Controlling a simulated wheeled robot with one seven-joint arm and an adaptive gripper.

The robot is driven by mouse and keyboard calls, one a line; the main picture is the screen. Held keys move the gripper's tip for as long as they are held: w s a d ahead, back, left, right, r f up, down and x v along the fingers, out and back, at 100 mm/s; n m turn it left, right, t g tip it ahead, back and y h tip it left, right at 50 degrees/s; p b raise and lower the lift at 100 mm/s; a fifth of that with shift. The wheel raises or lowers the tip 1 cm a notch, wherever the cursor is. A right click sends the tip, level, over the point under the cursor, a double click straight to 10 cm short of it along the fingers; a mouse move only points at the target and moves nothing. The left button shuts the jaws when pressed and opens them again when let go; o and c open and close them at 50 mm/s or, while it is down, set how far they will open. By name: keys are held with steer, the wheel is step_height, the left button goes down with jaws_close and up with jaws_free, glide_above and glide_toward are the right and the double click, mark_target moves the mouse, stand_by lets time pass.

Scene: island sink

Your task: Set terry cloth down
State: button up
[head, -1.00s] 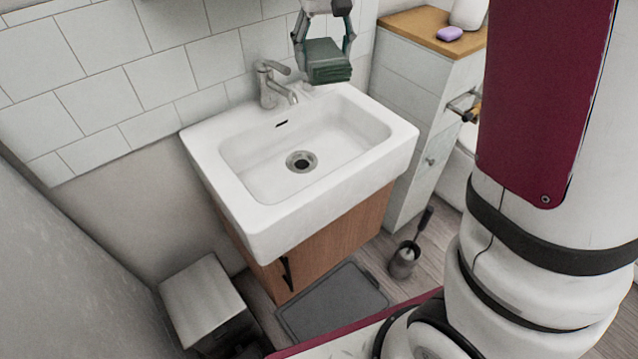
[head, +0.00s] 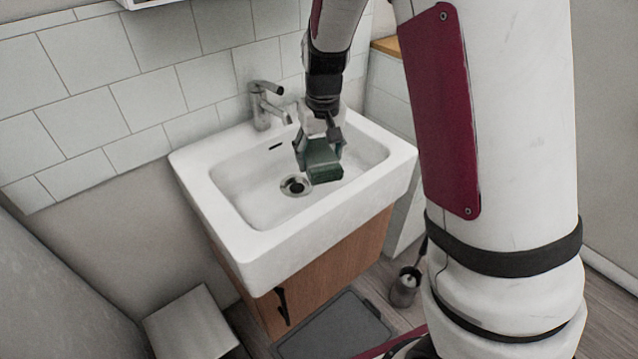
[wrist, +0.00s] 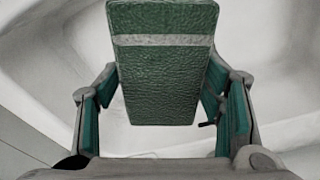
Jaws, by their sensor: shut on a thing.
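The terry cloth is a folded dark green block (head: 324,172) with a pale band across it, which shows in the wrist view (wrist: 164,85). My gripper (head: 318,150) is shut on it and points down over the sink basin. The cloth is in or just above the right part of the basin, beside the drain. I cannot tell whether it touches the basin floor. In the wrist view the fingers stand on both sides of the cloth, with white basin behind it.
The white sink (head: 235,220) has a grey faucet (head: 265,103) at its back. The drain (head: 295,186) is left of the cloth. A wooden-topped cabinet (head: 388,47) stands at the right, partly hidden by my arm. The basin's left part is empty.

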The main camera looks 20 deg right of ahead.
mark_target(321, 156)
step_height(321, 156, down, 8)
steer(key=shift+f+b, duration=0.25)
steer(key=shift+b, duration=0.55)
steer(key=o, duration=1.2)
steer(key=shift+f, duration=0.15)
steer(key=shift+o, duration=0.2)
steer(key=r+p, duration=0.1)
steer(key=r, duration=0.3)
steer(key=s+r, duration=0.1)
steer(key=r, duration=0.3)
steer(key=r+p, duration=0.1)
steer(key=r, duration=0.3)
steer(key=shift+s+r+p, duration=0.2)
steer(key=shift+s+p, duration=0.05)
steer(key=shift+p, duration=0.1)
steer(key=s+a+r+y, duration=0.1)
steer(key=s+r, duration=0.5)
steer(key=s, duration=0.3)
steer(key=s+a+r, duration=0.2)
steer(key=s+r, duration=0.4)
steer(key=s, duration=0.2)
steer(key=s+n, duration=0.1)
steer(key=s, duration=1.5)
steer(key=shift+d+h, duration=0.2)
steer(key=shift+h, duration=0.2)
